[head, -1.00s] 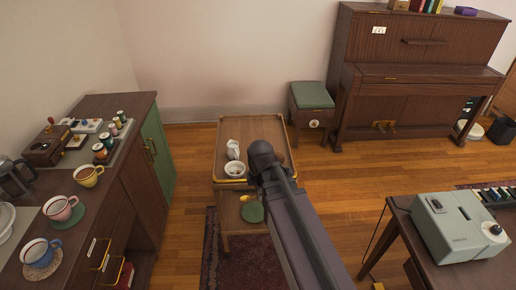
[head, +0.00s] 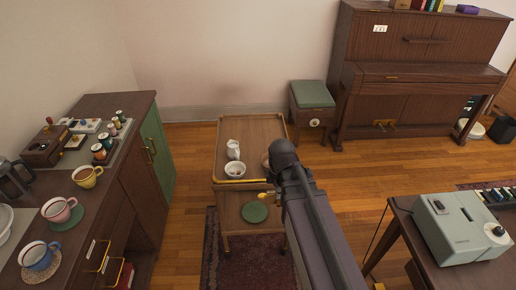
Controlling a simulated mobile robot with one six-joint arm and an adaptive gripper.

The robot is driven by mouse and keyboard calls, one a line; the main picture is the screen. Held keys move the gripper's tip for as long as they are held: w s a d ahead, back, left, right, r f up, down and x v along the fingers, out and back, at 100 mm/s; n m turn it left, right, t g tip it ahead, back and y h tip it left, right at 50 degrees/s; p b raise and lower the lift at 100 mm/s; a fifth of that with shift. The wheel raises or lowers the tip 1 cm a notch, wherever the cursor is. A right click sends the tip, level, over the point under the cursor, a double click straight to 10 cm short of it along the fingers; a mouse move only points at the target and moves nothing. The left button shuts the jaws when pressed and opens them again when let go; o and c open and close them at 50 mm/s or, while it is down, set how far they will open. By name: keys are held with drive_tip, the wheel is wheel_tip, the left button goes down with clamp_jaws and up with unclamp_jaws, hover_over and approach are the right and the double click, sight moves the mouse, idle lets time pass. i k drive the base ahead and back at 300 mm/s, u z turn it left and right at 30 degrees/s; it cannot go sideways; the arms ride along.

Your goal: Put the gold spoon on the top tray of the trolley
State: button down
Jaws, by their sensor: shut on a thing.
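The trolley is a wooden cart with a top tray (head: 262,131) and a lower shelf (head: 236,222). The gold spoon (head: 265,194) shows as a small gold shape beside my arm, just in front of the trolley's near edge and above the lower shelf in the picture. My gripper (head: 273,193) is shut on the spoon, mostly hidden behind my own arm. The spoon's far end is hidden too. A white jug (head: 233,149) and a white bowl (head: 235,170) stand on the top tray.
A green disc (head: 255,213) lies on the lower shelf. The top tray's back half is clear. A cabinet (head: 120,180) with cups stands left, a green-topped stool (head: 311,95) behind, and a table with a grey appliance (head: 460,228) right.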

sight(270, 141)
drive_tip(key=u, duration=0.05)
drive_tip(key=i, duration=1)
drive_tip(key=z, duration=0.05)
